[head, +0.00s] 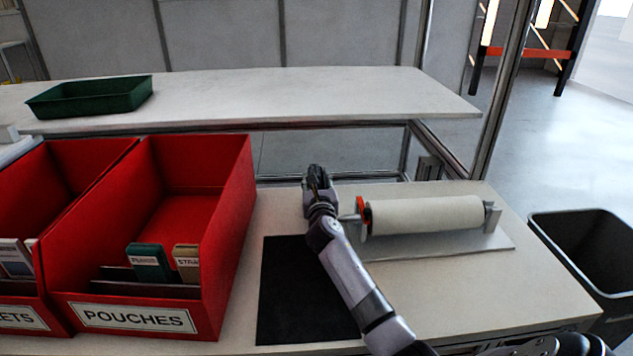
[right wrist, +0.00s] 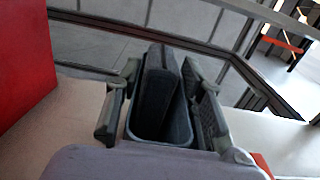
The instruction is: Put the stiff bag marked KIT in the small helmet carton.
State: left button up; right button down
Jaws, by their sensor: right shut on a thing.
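My right gripper (head: 317,178) is above the back of the bench, between the red bin and the roller. In the right wrist view, its two fingers are closed on a dark grey stiff bag (right wrist: 155,100), which stands up between them. No marking on this bag can be read, so I cannot confirm the word KIT. In the head view the bag is small and hard to tell from the dark fingers. The small helmet carton is not in view. My left gripper is not in view.
A red bin labelled POUCHES (head: 225,240) holds a green pouch (head: 148,262) and a tan one (head: 187,262). A black mat (head: 295,295) lies beside it. A paper roll (head: 425,214), a dark waste bin (head: 585,250) and a green tray (head: 90,100) also show.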

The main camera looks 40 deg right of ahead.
jog(key=c, duration=1.1)
grip_release()
jog(key=shift+o, duration=0.2)
